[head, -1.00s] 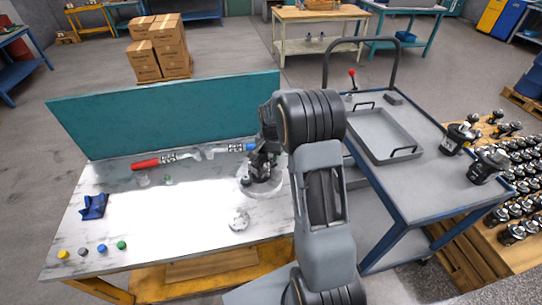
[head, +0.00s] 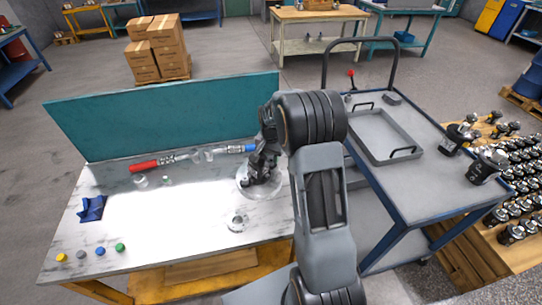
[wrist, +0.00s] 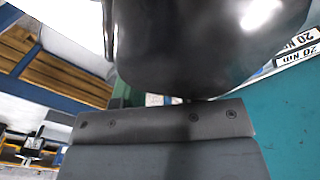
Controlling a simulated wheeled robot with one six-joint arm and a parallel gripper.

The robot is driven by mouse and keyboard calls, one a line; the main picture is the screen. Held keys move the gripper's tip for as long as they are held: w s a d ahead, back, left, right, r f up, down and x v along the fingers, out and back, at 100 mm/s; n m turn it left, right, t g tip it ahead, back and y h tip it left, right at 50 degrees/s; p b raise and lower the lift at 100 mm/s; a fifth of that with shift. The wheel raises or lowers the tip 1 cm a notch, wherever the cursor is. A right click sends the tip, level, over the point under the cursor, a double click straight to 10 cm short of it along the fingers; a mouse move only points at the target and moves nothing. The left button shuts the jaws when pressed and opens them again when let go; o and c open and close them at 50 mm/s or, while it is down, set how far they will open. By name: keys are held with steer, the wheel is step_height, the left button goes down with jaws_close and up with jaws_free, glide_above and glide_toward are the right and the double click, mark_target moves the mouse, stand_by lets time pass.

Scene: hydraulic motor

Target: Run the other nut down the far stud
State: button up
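The nuts and the far stud are too small or hidden to make out in either view. In the head view, a dark unit stands on a round pale base (head: 275,190) at the right end of the white bench, partly hidden by my arm. My gripper (head: 262,168) is down at this unit. It blends with the dark parts, so I cannot tell whether its fingers are open or shut or touch anything. In the wrist view, a large glossy black surface (wrist: 210,45) fills the upper middle and hides what lies beyond.
A small metal part (head: 237,222) sits at the bench front. A blue cloth (head: 91,208) and several coloured caps lie left. A cart with a grey tray (head: 383,155) stands right.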

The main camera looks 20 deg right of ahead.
steer(key=shift+s+a+f, duration=0.1)
steer(key=shift+s+f, duration=0.1)
steer(key=shift+s, duration=0.2)
jaws_close()
jaws_free()
steer(key=shift+a, duration=0.1)
